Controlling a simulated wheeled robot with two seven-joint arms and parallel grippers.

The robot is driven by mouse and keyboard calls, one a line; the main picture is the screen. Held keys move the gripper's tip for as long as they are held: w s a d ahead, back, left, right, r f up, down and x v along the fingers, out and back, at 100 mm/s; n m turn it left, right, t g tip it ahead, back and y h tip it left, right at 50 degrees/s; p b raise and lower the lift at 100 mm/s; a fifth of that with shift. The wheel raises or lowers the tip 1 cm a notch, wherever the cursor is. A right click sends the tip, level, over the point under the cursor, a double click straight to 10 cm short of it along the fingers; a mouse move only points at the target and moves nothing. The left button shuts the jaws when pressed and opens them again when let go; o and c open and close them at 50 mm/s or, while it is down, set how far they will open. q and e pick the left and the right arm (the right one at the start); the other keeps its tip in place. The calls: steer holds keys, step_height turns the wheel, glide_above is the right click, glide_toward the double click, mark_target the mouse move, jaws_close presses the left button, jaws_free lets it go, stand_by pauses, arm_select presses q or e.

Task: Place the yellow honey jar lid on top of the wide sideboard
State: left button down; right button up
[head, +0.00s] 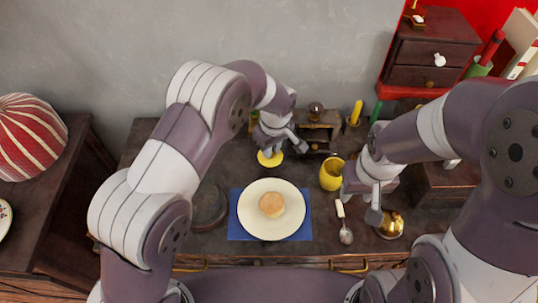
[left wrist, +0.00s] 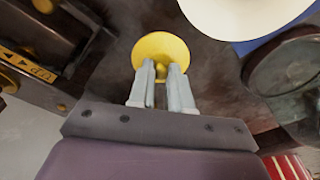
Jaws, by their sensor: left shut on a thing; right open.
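The yellow honey jar lid (head: 270,158) is a round disc with a small knob, seen in the head view behind the plate. In the left wrist view the lid (left wrist: 161,54) sits between the fingertips. My left gripper (left wrist: 161,78) is shut on its knob. Whether the lid touches the surface below is hard to tell. The yellow honey jar (head: 332,174) stands open to the right. My right gripper (head: 372,210) is open, between the spoon and a small golden dish. The wide sideboard (head: 222,242) is dark wood and carries these things.
A white plate (head: 257,222) with a round bun (head: 271,204) lies on a blue mat (head: 236,229). A spoon (head: 344,225), a golden dish (head: 391,226), a yellow candle (head: 355,112) and a small dark cabinet (head: 316,131) stand around. A dark round object (head: 209,207) is at left.

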mark_target(273, 159)
arm_select(q)
steer(key=shift+a+f, duration=0.2)
steer(key=shift+f, duration=0.1)
steer(key=shift+d+f, duration=0.1)
steer(key=shift+f, duration=1.65)
steer(key=shift+s+f, duration=0.1)
steer(key=c, duration=1.1)
jaws_free()
steer(key=shift+o, duration=0.2)
step_height(273, 159, up, 12)
steer(key=s, duration=0.1)
steer(key=shift+d, duration=0.45)
